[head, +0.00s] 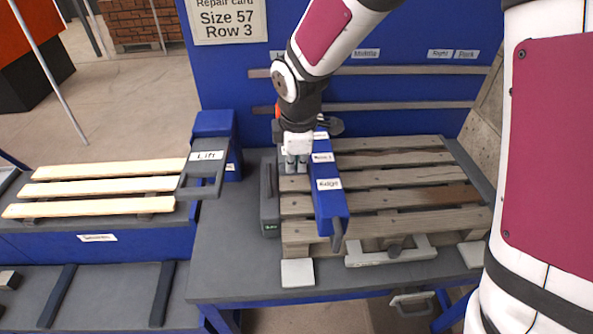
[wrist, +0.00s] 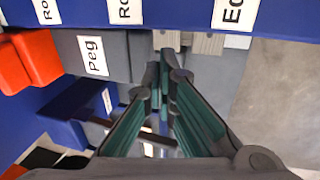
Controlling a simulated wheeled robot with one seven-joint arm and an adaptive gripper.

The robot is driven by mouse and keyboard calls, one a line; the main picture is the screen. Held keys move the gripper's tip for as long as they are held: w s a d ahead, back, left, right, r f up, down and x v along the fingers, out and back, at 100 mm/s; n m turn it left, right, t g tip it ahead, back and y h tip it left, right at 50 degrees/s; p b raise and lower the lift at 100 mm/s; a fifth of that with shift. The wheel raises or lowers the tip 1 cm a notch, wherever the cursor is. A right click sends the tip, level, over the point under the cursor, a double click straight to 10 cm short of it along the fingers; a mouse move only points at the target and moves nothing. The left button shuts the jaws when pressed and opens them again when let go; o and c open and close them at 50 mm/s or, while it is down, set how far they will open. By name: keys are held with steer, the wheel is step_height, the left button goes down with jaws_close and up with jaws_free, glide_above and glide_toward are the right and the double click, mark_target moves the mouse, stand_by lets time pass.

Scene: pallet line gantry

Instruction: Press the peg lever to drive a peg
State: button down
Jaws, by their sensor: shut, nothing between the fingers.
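My gripper (head: 296,166) is shut and empty, pointing down beside the left side of the blue beam over the pallet. In the wrist view its fingertips (wrist: 165,62) meet near the grey unit labelled "Peg" (wrist: 92,56). An orange-red block (wrist: 35,58) sits at the left end of that unit; I cannot tell whether it is the lever's handle. In the head view a grey upright body (head: 269,200) stands at the pallet's left edge, and my arm hides what lies behind. Contact between fingers and unit cannot be told.
The blue beam (head: 329,197) carries row labels and crosses the wooden pallet (head: 420,200). A grey handle labelled "Lift" (head: 207,156) stands to the left. Light boards (head: 95,188) lie farther left. A grey bar handle (head: 391,252) lies at the pallet's front.

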steer(key=v, duration=0.3)
steer(key=s+v, duration=0.1)
steer(key=v, duration=0.1)
steer(key=shift+s+r, duration=0.15)
steer(key=shift+r, duration=0.1)
steer(key=s+d+r+m+t, duration=0.1)
steer(key=s+d+r+m, duration=0.6)
steer(key=s+m, duration=0.2)
steer(key=s+d+r+m+t, duration=0.2)
steer(key=s+d+r+m, duration=0.5)
steer(key=s, duration=0.4)
steer(key=shift+d+m, duration=0.55)
steer(key=shift+m, duration=0.45)
steer(key=shift+s, duration=0.15)
